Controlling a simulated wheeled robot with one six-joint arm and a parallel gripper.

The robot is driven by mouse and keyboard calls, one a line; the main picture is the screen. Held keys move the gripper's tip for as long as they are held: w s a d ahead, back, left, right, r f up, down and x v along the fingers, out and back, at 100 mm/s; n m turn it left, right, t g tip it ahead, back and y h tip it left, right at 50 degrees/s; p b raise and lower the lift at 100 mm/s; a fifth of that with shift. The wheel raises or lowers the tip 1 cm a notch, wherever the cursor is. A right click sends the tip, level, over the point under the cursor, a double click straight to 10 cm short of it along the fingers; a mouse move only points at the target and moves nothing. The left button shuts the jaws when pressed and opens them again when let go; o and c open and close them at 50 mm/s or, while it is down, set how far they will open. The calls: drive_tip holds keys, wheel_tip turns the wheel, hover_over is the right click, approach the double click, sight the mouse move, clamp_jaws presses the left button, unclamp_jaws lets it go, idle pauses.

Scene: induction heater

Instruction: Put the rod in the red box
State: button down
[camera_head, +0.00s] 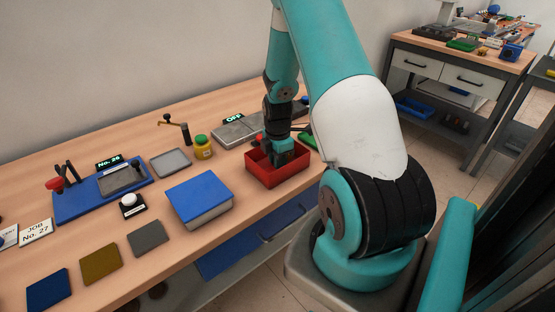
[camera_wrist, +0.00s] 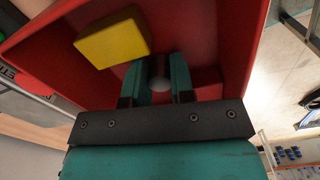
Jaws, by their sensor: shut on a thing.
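The red box (camera_head: 283,182) stands near the front edge of the workbench; its inner walls fill much of the wrist view (camera_wrist: 226,40). My gripper (camera_head: 283,158) reaches down into the box from above. In the wrist view my gripper (camera_wrist: 158,84) is shut on the rod (camera_wrist: 160,84), whose pale round end shows between the two teal fingers. The rest of the rod is hidden by the fingers. I cannot tell whether the rod touches the box floor.
A yellow block (camera_wrist: 112,40) and a red block (camera_wrist: 207,86) lie inside the box beside my fingers. A blue case (camera_head: 199,198), a yellow jar (camera_head: 203,147) and a grey tray (camera_head: 170,162) stand left of the box. A device with an "OFF" display (camera_head: 234,119) stands behind.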

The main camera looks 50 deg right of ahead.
drive_tip(key=shift+f, duration=0.15)
drive_tip(key=c, duration=1)
unclamp_jaws()
